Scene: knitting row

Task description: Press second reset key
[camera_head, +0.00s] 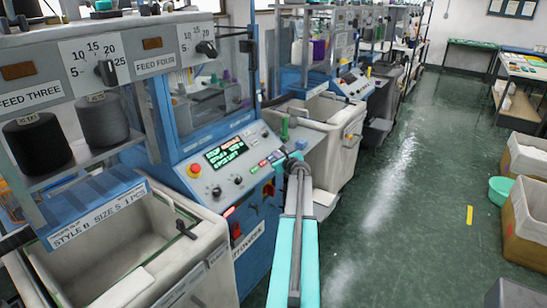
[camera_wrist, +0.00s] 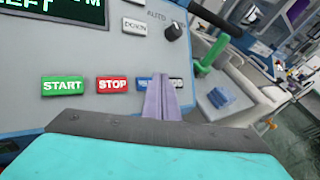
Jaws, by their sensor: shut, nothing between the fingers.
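A blue key (camera_wrist: 146,83) with white lettering sits on the grey control panel (camera_wrist: 50,118), right of the red STOP key (camera_wrist: 113,84) and the green START key (camera_wrist: 62,85). My fingers cover much of its label, so I cannot read it in full. My gripper (camera_wrist: 165,85) is shut and empty, its purple-grey fingertips in front of the blue key in the wrist view. I cannot tell whether they touch it. In the head view my gripper (camera_head: 297,162) reaches the right end of the panel, beside the keys. The lit display (camera_head: 226,152) shows green and white text.
A red emergency knob (camera_head: 194,170) is on the panel's left. A DOWN key (camera_wrist: 136,27) and a black AUTO knob (camera_wrist: 173,31) sit above the fingers. A green post (camera_wrist: 211,53) and pale bin (camera_head: 325,135) stand to the right. The green floor beyond is mostly clear.

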